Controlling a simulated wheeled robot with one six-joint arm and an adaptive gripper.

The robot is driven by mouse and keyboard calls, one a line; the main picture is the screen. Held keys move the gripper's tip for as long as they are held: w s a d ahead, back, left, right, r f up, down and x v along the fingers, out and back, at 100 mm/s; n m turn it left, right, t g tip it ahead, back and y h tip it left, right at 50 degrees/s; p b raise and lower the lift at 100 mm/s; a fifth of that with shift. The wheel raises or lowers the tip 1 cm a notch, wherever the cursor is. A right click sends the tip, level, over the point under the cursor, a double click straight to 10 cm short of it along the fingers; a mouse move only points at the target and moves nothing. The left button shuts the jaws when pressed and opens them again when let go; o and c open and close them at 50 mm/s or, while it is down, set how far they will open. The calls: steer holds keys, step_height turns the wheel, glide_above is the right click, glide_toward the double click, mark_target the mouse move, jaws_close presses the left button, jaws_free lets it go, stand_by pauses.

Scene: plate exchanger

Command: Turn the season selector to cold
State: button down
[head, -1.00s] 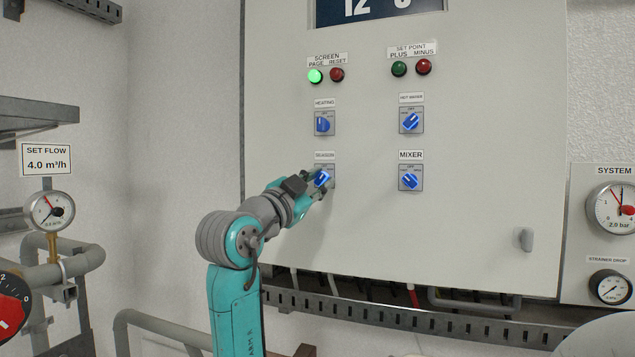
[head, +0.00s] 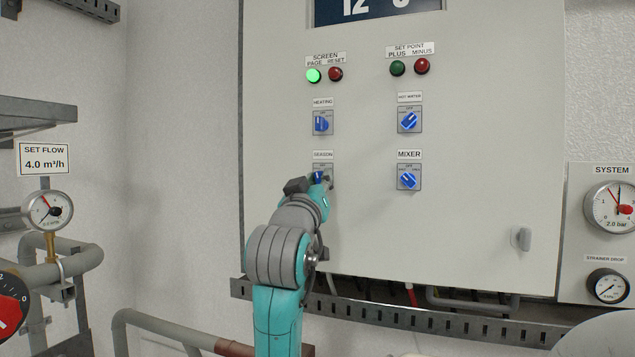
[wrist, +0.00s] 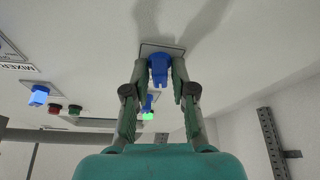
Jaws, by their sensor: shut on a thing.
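The season selector is a blue knob (head: 319,177) on a grey plate under the SEASON label (head: 323,154), on the cabinet's lower left. My gripper (head: 320,182) is at the knob and hides part of it in the head view. In the wrist view the two fingers of my gripper (wrist: 159,75) are shut on the blue season knob (wrist: 159,68), one on each side. The markings on its plate are too small or hidden to read, so I cannot tell the position it points to.
The heating selector (head: 321,123) sits just above. The mixer selector (head: 409,180) and hot water selector (head: 409,121) are to the right. Push buttons (head: 313,75) are higher up. A cable tray (head: 450,322) runs below the cabinet (head: 470,220).

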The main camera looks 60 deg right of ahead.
steer(key=n+t+y, duration=0.1)
steer(key=n, duration=0.3)
steer(key=n+t+y, duration=0.1)
steer(key=n+t, duration=0.1)
steer(key=n, duration=0.2)
steer(key=shift+s, duration=0.15)
stand_by(0.4)
steer(key=c, duration=1.1)
jaws_free()
steer(key=shift+c, duration=0.2)
steer(key=v, duration=0.7)
steer(key=shift+a, duration=0.2)
